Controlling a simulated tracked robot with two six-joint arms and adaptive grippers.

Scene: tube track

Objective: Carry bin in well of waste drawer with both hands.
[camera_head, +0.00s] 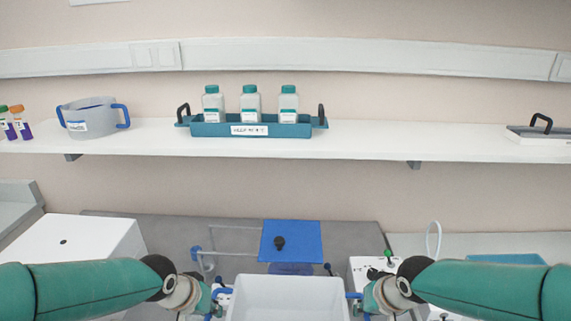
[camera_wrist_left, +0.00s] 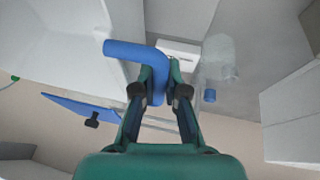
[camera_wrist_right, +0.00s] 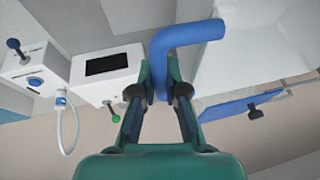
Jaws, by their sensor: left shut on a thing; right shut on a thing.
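The white bin (camera_head: 287,298) is at the bottom middle of the head view, between my two grippers, with a blue handle on each side. My left gripper (camera_head: 219,295) is shut on the left blue handle (camera_wrist_left: 140,52), which shows between its fingers in the left wrist view. My right gripper (camera_head: 359,297) is shut on the right blue handle (camera_wrist_right: 188,38), seen in the right wrist view. The bin's lower part is cut off in the head view. I cannot make out the waste drawer or its well.
A blue panel with a black knob (camera_head: 292,242) stands just behind the bin. A white box (camera_head: 85,240) is at left, a white device with a green-topped lever (camera_head: 372,268) at right. The shelf (camera_head: 370,140) holds a teal tray (camera_head: 265,130) with bottles and a blue-handled tub (camera_head: 92,117).

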